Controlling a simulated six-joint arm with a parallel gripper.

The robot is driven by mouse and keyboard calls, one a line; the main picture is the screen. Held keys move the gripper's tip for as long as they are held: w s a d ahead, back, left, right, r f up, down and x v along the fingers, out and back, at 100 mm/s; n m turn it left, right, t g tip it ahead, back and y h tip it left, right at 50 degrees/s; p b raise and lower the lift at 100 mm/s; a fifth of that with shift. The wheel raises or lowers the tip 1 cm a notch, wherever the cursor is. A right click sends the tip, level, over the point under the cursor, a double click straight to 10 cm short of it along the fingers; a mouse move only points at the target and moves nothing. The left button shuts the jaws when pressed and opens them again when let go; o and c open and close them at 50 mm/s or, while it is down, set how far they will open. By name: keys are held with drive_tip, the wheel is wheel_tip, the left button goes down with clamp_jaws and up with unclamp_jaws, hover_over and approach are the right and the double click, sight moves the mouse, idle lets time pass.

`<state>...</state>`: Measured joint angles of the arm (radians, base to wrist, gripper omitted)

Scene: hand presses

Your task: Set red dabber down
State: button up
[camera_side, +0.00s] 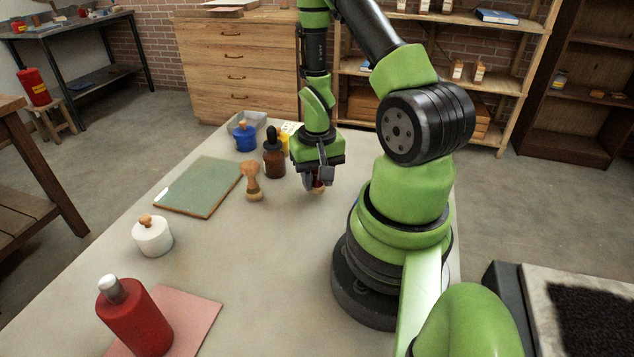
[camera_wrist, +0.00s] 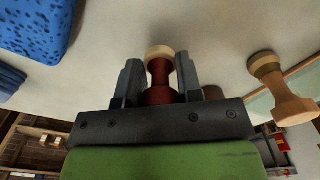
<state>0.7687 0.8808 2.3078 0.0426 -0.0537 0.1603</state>
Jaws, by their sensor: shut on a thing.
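My gripper (camera_side: 317,180) points down over the table, left of my arm's base in the side view. It is shut on the red dabber (camera_side: 318,185), which shows only as a small dark red part with a pale pad below the fingers. In the wrist view the red dabber (camera_wrist: 160,78) stands between the two fingers of my gripper (camera_wrist: 160,82), its dark red waisted handle toward the jaws and its cream pad pointing away. I cannot tell whether the pad touches the table.
A wooden dabber (camera_side: 252,183) stands left of my gripper, with a brown bottle (camera_side: 274,160) and blue jar (camera_side: 245,138) behind. A green board (camera_side: 198,188), white pot (camera_side: 152,238) and red bottle (camera_side: 138,318) on a pink sheet (camera_side: 196,314) lie farther left and front. The table's middle is clear.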

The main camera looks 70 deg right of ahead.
drive_tip(key=shift+f, duration=0.75)
drive_tip(key=shift+f, duration=0.1)
drive_tip(key=o, duration=0.9)
drive_tip(key=shift+o, duration=0.2)
wheel_tip(320, 180, up, 12)
drive_tip(key=shift+r, duration=0.1)
drive_tip(key=s+a+r+n+t+y, duration=0.2)
drive_tip(key=a+r+n+t, duration=0.4)
drive_tip(key=a+r, duration=1.2)
drive_tip(key=shift+a+n+t, duration=0.35)
drive_tip(key=shift+n+t, duration=0.05)
drive_tip(key=shift+t, duration=0.2)
